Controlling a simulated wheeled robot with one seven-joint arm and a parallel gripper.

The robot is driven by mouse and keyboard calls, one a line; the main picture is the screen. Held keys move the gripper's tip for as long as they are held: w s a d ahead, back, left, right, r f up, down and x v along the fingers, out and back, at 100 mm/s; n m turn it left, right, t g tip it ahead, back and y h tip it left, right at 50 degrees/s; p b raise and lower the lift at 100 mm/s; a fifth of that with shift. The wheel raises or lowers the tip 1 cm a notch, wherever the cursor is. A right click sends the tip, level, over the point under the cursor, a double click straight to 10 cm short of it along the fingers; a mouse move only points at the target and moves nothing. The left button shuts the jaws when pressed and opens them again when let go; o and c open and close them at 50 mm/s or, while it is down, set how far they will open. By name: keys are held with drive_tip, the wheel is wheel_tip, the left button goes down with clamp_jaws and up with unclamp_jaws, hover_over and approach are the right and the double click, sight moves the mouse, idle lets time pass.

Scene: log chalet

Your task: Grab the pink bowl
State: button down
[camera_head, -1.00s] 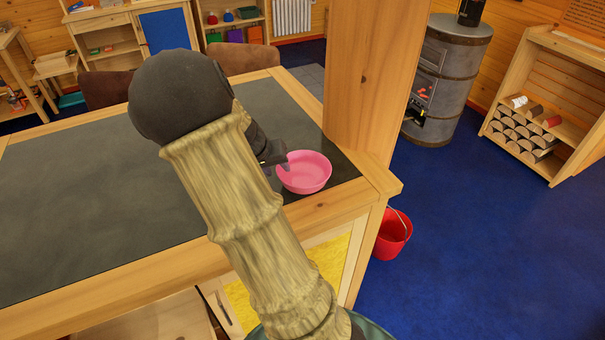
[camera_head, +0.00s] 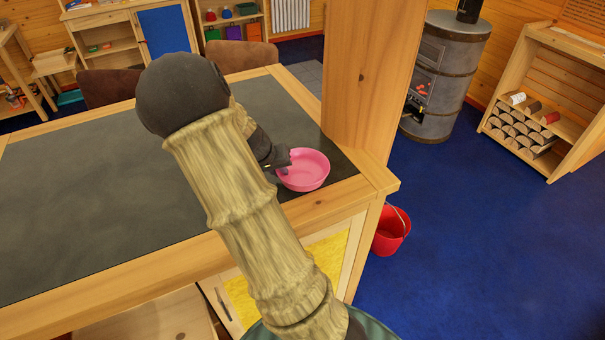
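The pink bowl (camera_head: 308,172) stands upright on the dark top of the wooden counter (camera_head: 90,190), near its right end and close to the wooden post. My gripper (camera_head: 283,167) is at the bowl's left rim, with a finger overlapping the rim in the picture. My arm crosses in front of the counter and hides part of it. The fingers are small and partly hidden by my wrist, so I cannot tell whether they are open or shut, or whether they touch the bowl.
A thick wooden post (camera_head: 368,80) rises right behind the bowl. A red bucket (camera_head: 391,232) stands on the blue floor beside the counter. Brown chairs (camera_head: 243,57) stand behind the counter. A metal stove (camera_head: 447,75) and a firewood shelf (camera_head: 550,95) are at the right. The counter's left part is clear.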

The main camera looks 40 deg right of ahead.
drive_tip(key=shift+w, duration=0.1)
drive_tip(key=shift+r, duration=0.5)
wheel_tip(320, 180, up, 9)
drive_tip(key=shift+r+b, duration=0.1)
drive_tip(key=shift+b, duration=0.8)
